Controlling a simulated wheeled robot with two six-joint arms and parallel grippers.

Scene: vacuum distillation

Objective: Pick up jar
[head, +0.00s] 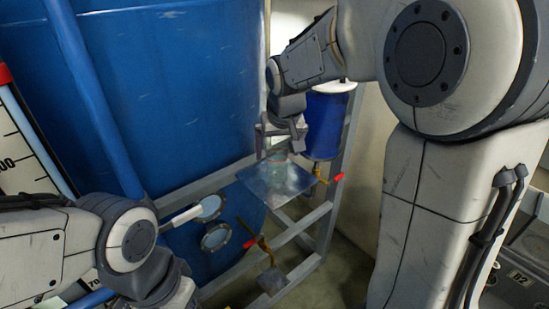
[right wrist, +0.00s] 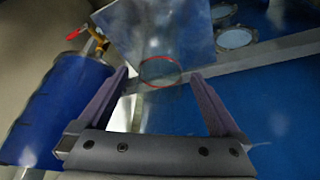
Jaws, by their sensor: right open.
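The jar is a clear glass vessel (head: 278,155) standing on a square metal plate (head: 265,183) in the head view. In the right wrist view its round outline with a thin red edge (right wrist: 160,71) shows between and just past the fingertips. My right gripper (head: 280,143) is at the jar, partly covering it in the head view. In the right wrist view my right gripper (right wrist: 160,80) is open, with one finger on each side of the jar. I cannot tell whether a finger touches it. My left arm shows at the lower left, but its gripper is not visible.
A large blue tank (head: 170,90) fills the left and back, with round windows (head: 216,237) low on it. A blue cylinder (head: 323,125) stands right of the jar. Valves with a red handle (head: 339,177) and a metal frame (head: 310,218) are close by.

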